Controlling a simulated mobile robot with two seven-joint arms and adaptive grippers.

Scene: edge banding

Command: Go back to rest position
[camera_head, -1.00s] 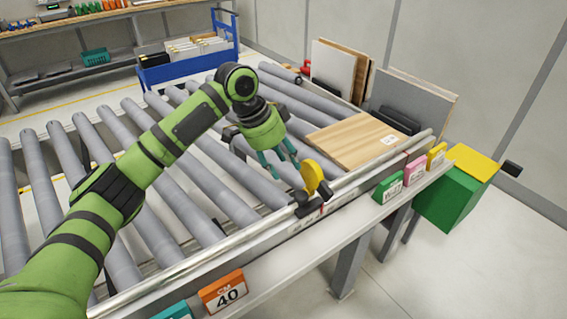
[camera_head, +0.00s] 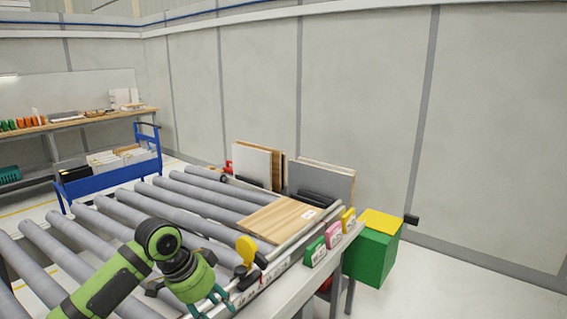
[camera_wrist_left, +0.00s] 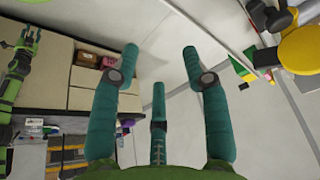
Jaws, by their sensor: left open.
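My left gripper (camera_head: 212,303) is in the lower part of the head view, over the front edge of the roller conveyor. Its teal fingers are spread and nothing is between them; the left wrist view also shows the open fingers (camera_wrist_left: 160,95) with empty space among them. A yellow round piece on a black mount (camera_head: 246,251) stands on the conveyor rail, just right of and beyond the gripper, apart from it. It also shows at the top right of the left wrist view (camera_wrist_left: 300,50). My right gripper is not in the head view.
A wooden board (camera_head: 280,219) lies on the rollers (camera_head: 180,215). Upright panels (camera_head: 325,180) stand behind it. Green, pink and yellow tags line the front rail. A green box with yellow top (camera_head: 370,255) stands at the right end. A blue cart (camera_head: 108,180) is at the back left.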

